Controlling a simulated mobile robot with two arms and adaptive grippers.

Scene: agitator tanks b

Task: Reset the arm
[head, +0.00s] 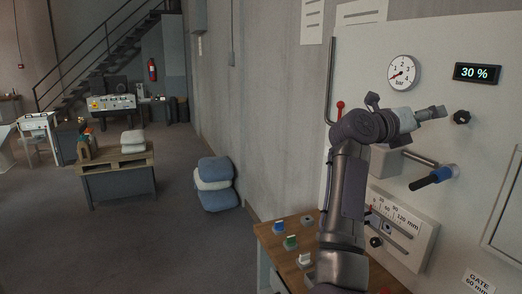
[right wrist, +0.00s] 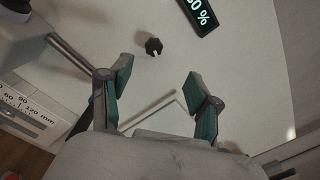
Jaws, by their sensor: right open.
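My right arm rises from the bottom of the head view, and its right gripper (head: 440,112) points right, in front of the pale control panel (head: 440,60). In the right wrist view the right gripper (right wrist: 158,80) has its two teal-padded fingers spread apart, with nothing between them. A black knob (head: 461,117) on the panel is just right of the fingertips in the head view. The knob also shows beyond the fingers in the right wrist view (right wrist: 153,46), apart from them. My left gripper is in neither view.
Open floor (head: 160,240) lies to the left.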

